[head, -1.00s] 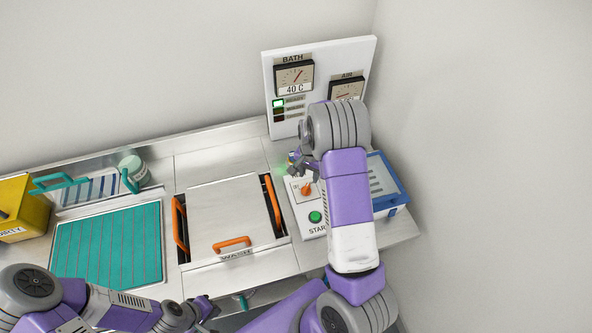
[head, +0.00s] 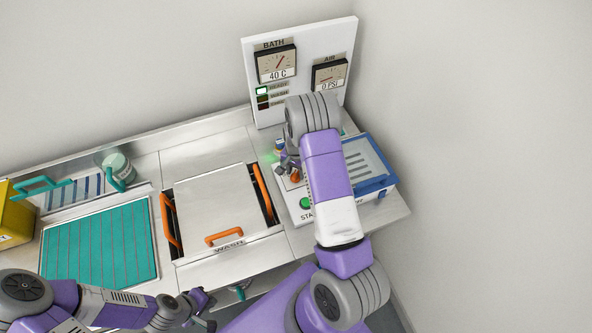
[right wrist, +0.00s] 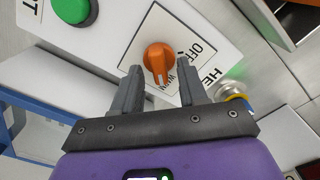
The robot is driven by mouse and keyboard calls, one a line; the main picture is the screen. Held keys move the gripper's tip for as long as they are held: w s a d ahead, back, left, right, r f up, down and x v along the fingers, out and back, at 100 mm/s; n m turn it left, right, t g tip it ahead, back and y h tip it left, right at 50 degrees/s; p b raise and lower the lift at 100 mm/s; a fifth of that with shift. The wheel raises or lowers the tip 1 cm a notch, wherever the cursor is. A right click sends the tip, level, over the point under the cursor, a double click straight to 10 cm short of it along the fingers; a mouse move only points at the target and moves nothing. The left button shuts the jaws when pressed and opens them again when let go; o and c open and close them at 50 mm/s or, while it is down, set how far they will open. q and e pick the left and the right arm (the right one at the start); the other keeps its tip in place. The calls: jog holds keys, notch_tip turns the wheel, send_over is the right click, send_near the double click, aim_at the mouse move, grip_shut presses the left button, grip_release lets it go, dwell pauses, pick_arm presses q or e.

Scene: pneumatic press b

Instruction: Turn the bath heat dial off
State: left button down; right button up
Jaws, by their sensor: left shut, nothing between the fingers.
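In the head view the dial (head: 295,176) is partly covered by my right gripper (head: 287,166). In the right wrist view my right gripper (right wrist: 160,82) is open, its two grey fingers apart on either side of the dial's near end. I cannot tell whether they touch it. My left gripper (head: 207,309) is shut and empty at the bottom of the head view, away from the panel.
A green START button (head: 306,203) sits near the dial. The wash basin lid (head: 215,205) with orange handles lies left of the panel. A blue-framed box (head: 372,165) stands at its right. A gauge board (head: 300,95) reads 40 C, with the READY lamp lit.

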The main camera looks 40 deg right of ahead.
grip_shut()
jog(key=shift+n, duration=0.3)
jog(key=n+b, duration=0.1)
jog(key=n, duration=0.1)
jog(key=shift+w+n+b, duration=0.15)
jog(key=shift+n+b, duration=0.15)
jog(key=shift+b, duration=0.05)
jog(key=n+b, duration=0.1)
jog(key=n, duration=0.2)
jog(key=shift+a+n, duration=0.1)
jog(key=shift+n, duration=0.2)
jog(key=n+b, duration=0.2)
jog(key=n, duration=0.3)
jog(key=shift+w+a, duration=0.1)
jog(key=shift+a, duration=0.05)
jog(key=n+b, duration=0.1)
jog(key=n, duration=0.5)
jog(key=shift+a, duration=0.2)
